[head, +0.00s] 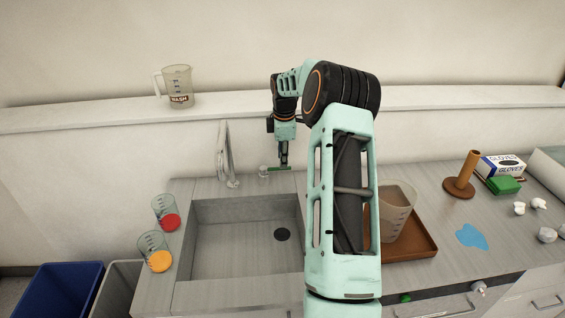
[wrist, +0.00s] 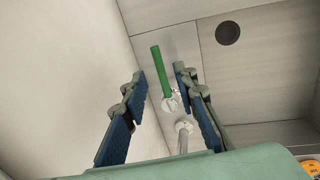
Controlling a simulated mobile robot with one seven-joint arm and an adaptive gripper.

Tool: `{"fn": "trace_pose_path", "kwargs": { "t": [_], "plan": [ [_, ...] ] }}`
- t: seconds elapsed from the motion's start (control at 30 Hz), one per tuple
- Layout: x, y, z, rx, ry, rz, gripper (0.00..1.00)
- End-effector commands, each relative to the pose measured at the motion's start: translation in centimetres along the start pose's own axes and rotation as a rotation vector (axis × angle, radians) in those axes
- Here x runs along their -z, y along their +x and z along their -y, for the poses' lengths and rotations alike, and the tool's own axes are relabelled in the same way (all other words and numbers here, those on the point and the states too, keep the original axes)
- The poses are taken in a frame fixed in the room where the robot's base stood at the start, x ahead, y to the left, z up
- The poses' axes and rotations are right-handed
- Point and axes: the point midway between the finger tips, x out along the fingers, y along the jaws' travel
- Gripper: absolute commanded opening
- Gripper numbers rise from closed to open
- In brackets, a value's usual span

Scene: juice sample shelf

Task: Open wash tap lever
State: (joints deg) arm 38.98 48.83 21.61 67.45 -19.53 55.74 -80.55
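The wash tap stands at the back of the sink, with a pale curved spout (head: 226,152) and a green lever (head: 279,168) on a small round base to the spout's right. In the wrist view the green lever (wrist: 161,72) rises from a white base (wrist: 171,103), and the spout's mount (wrist: 184,127) is close by. My gripper (head: 284,164) points down at the lever. In the wrist view my gripper (wrist: 160,76) is open, its blue-padded fingers on either side of the lever. Gaps show between the lever and both fingers; their exact depth is unclear.
The sink (head: 205,276) lies in front, with a dark drain. Two tipped-looking beakers, one with a red disc (head: 171,222) and one with an orange disc (head: 160,261), are at left. A brown tray (head: 425,243) with a jug is at right. A wash jug (head: 178,84) stands on the ledge.

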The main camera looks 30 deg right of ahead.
Motion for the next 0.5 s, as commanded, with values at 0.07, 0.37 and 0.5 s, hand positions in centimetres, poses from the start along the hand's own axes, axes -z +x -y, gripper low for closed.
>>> {"fn": "trace_pose_path", "kwargs": {
  "t": [0.07, 0.37, 0.5],
  "plan": [
    [0.0, 1.2, 0.1, 0.002, -0.001, 0.0, 0.27],
    [0.0, 3.3, 0.0, -0.001, 0.0, 0.0, 0.27],
    [0.0, 3.3, 0.0, -0.001, 0.0, 0.0, 0.27]
  ]
}}
